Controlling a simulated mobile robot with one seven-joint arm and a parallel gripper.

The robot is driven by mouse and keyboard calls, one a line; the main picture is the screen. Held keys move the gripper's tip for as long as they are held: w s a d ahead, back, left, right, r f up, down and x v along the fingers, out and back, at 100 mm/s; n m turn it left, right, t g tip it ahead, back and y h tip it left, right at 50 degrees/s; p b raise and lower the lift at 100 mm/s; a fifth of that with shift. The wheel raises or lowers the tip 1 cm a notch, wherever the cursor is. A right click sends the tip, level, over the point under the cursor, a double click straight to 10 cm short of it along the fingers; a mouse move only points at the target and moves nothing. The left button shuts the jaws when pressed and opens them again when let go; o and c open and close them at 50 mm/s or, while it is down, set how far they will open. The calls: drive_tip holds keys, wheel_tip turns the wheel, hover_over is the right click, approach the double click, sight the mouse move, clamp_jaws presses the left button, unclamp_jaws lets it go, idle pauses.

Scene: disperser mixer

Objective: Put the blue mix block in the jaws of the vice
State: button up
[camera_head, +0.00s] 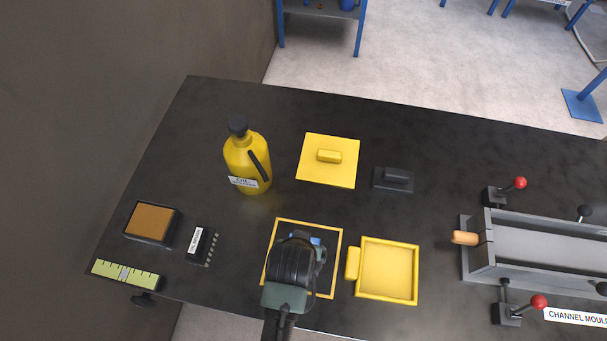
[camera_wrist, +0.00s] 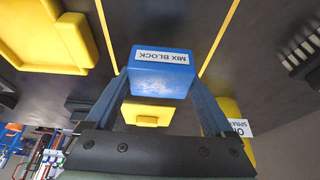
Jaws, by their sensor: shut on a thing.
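The blue mix block (camera_wrist: 162,78) fills the space between the two fingers of my gripper (camera_wrist: 163,92) in the wrist view. Its white "MIX BLOCK" label appears upside down. In the head view my gripper (camera_head: 308,244) is over the yellow-outlined square (camera_head: 280,221) on the black table, and only a small blue patch of the block (camera_head: 315,241) shows past my wrist. I cannot tell whether the block touches the table. I see nothing clearly recognisable as the vice; a grey channel mould (camera_head: 545,246) with red-knobbed clamps stands at the right.
A yellow tray (camera_head: 387,300) is just right of my gripper. A yellow plate (camera_head: 313,174) and a dark handled block (camera_head: 393,187) lie behind. A yellow spray bottle (camera_head: 243,160) stands back left. A brown pad (camera_head: 151,220) and a green scale (camera_head: 108,270) lie left.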

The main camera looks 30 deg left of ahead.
drive_tip(key=shift+w+f, duration=0.1)
drive_tip(key=shift+f, duration=1.85)
drive_tip(key=shift+f, duration=0.15)
drive_tip(key=o, duration=1.5)
drive_tip(key=shift+o, duration=0.2)
drive_tip(key=shift+r, duration=0.2)
drive_tip(key=v, duration=1.1)
drive_tip(key=shift+s+r+p, duration=0.3)
drive_tip(key=shift+r+p, duration=0.05)
